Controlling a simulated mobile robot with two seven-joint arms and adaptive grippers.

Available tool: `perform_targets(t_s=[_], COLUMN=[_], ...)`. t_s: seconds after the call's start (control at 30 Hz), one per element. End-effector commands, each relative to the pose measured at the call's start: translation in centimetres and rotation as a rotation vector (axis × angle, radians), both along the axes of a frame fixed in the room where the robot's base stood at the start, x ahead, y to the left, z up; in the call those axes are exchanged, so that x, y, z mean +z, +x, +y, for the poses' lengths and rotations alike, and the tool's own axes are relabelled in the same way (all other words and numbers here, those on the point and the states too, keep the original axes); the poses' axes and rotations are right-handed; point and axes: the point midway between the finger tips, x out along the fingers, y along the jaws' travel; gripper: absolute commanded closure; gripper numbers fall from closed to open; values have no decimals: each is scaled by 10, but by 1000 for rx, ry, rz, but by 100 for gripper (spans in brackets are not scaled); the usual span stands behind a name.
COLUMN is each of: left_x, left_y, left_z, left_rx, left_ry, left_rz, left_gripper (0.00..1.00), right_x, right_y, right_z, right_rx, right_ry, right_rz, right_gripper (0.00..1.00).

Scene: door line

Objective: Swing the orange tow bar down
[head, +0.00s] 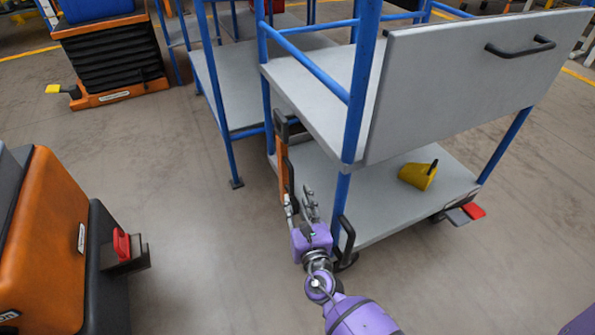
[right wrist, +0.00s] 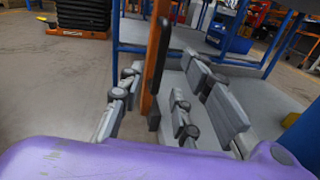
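The orange tow bar (head: 282,165) stands upright at the near left corner of a grey cart with blue posts (head: 361,80). A dark handle piece is at its top. My right gripper (head: 301,195) is at the lower part of the bar, its fingers pointing up and away. In the right wrist view the tow bar (right wrist: 152,65) shows between the spread fingers of the right gripper (right wrist: 155,100). The gripper is open; I cannot tell whether a finger touches the bar. My left gripper is not in view.
A yellow cup-like object (head: 416,177) lies on the cart's lower deck (head: 375,215). A black looped handle (head: 347,238) stands near the cart's corner. An orange and black machine (head: 50,240) stands at left, another (head: 112,55) at the back. Floor between is clear.

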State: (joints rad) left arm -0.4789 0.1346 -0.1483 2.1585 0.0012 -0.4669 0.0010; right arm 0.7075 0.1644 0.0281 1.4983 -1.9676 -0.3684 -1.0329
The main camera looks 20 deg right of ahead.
Motion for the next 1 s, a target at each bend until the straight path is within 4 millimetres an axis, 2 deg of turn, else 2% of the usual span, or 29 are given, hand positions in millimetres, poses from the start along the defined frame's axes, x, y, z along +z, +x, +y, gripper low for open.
perform_targets(t_s=[0.23, 0.5, 0.7, 1.0], left_x=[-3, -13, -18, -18], left_y=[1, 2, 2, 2], left_z=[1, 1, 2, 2], left_rx=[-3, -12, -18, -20], left_ry=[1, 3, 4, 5], left_rz=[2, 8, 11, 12], left_gripper=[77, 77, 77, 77], right_x=[-1, -2, -2, -1], right_y=[12, 54, 75, 78], right_z=[0, -7, -11, -12], right_rx=[4, 3, 4, 3], right_ry=[-37, -34, -34, -33], right_rz=[-1, 1, 1, 0], right_gripper=[69, 69, 69, 69])
